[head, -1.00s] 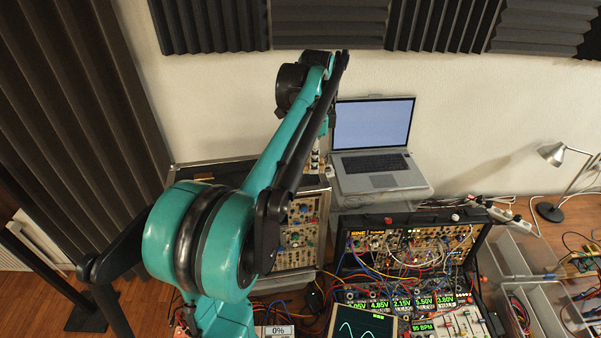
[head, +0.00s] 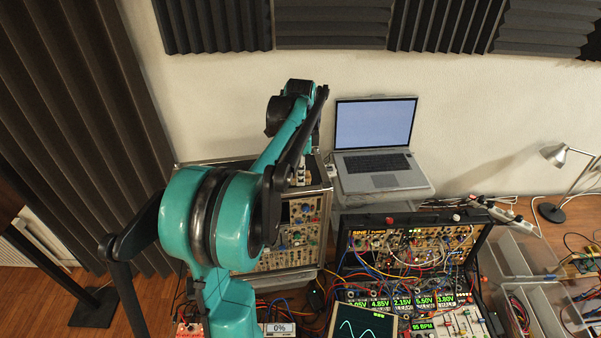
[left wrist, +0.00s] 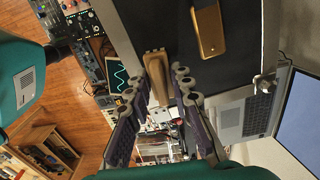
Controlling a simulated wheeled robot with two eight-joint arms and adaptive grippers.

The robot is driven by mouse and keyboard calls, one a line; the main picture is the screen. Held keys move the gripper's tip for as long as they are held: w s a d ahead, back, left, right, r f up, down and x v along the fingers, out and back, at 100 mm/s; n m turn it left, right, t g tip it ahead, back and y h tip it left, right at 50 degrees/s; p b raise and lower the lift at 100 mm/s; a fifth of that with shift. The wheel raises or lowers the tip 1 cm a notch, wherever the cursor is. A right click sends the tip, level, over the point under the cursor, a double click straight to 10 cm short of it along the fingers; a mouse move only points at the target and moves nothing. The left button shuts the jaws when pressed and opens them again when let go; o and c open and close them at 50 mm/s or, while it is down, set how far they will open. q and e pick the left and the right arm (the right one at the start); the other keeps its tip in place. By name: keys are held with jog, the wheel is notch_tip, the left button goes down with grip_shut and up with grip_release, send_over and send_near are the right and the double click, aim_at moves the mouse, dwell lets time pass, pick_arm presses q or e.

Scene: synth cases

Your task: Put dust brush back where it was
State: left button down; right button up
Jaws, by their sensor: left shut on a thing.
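The dust brush (left wrist: 157,66) shows in the left wrist view as a light-brown piece between the fingertips of my left gripper (left wrist: 168,74). The gripper is shut on it. Behind the brush is the black top of a case (left wrist: 228,62), with a gold-brown box-like object (left wrist: 208,30) on it. I cannot tell whether the brush touches the case. In the head view my left arm reaches over the tall synth case (head: 327,200) at the back left; the arm hides most of the gripper and the brush. My right gripper is in neither view.
An open laptop (head: 374,150) stands on a clear box right of the tall case. A cabled synth case (head: 488,232) stands in front, with a scope screen (head: 362,324) nearer. Clear bins (head: 510,258) and a desk lamp (head: 553,155) are at the right.

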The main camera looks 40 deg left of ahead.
pick_arm(q)
jog(key=c, duration=1.3)
grip_release()
jog(key=shift+f, duration=0.15)
jog(key=shift+c, duration=0.2)
notch_tip(320, 180, up, 12)
jog(key=s+d+f+n+t, duration=0.2)
jog(key=s+d, duration=0.1)
jog(key=d, duration=0.4)
jog(key=s+d+f+n+t, duration=0.1)
jog(key=s+d+f+n, duration=0.15)
jog(key=d, duration=0.45)
jog(key=s+d+f+n+t, duration=0.4)
jog(key=s+d+f, duration=0.4)
jog(key=d+f, duration=0.2)
jog(key=shift+s+f+n, duration=0.4)
jog(key=shift+f+n, duration=0.3)
jog(key=shift+n, duration=0.05)
